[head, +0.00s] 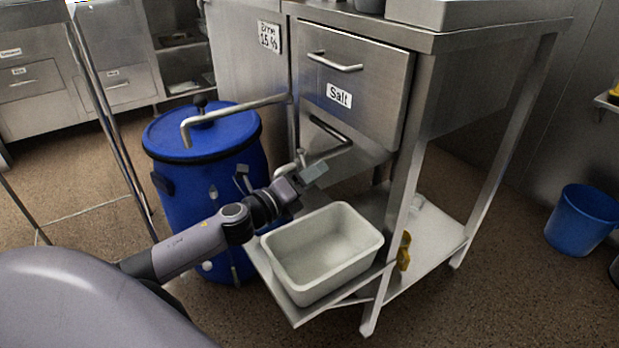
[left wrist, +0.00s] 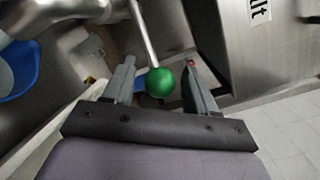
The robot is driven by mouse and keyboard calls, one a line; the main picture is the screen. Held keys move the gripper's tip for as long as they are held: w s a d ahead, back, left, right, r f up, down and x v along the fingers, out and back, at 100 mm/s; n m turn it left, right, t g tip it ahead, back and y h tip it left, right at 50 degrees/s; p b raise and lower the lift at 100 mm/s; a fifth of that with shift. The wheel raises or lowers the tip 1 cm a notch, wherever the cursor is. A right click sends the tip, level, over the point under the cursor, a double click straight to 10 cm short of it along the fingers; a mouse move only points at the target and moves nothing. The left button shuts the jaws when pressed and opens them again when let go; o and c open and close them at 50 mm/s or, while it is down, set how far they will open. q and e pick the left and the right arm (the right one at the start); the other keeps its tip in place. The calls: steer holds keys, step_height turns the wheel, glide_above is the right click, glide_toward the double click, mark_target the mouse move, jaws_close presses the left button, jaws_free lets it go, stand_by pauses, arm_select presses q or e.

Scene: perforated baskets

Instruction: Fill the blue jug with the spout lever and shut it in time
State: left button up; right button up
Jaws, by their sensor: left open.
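In the left wrist view, a green ball knob (left wrist: 160,82) sits at the end of a thin metal lever rod (left wrist: 142,32). My left gripper (left wrist: 161,80) is open, with a finger on each side of the knob; I cannot tell whether either touches it. I cannot pick out a blue jug for certain. My right gripper is not in view.
An empty-looking white tub (head: 325,272) stands on the low shelf just below the left gripper. A blue lidded drum (head: 185,205) stands behind the left arm. A blue bucket (head: 585,222) is on the floor at far right. The Salt drawer (head: 375,75) is above.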

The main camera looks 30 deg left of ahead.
arm_select(q)
jaws_close()
steer(key=shift+w+d+r+n+y+p, duration=0.1)
steer(key=shift+w+d+n+y+p, duration=0.2)
steer(key=shift+y+p, duration=0.15)
steer(key=shift+w+d+n+y, duration=0.1)
steer(key=shift+w+n+y, duration=0.1)
steer(key=shift+n+y, duration=0.3)
steer(key=n+y, duration=0.1)
steer(key=w+n+y, duration=0.1)
steer(key=y, duration=0.1)
steer(key=w+d+y, duration=0.1)
steer(key=y, duration=0.1)
steer(key=shift+w+n+p, duration=0.1)
steer(key=shift+n+p, duration=0.2)
steer(key=shift+n, duration=0.1)
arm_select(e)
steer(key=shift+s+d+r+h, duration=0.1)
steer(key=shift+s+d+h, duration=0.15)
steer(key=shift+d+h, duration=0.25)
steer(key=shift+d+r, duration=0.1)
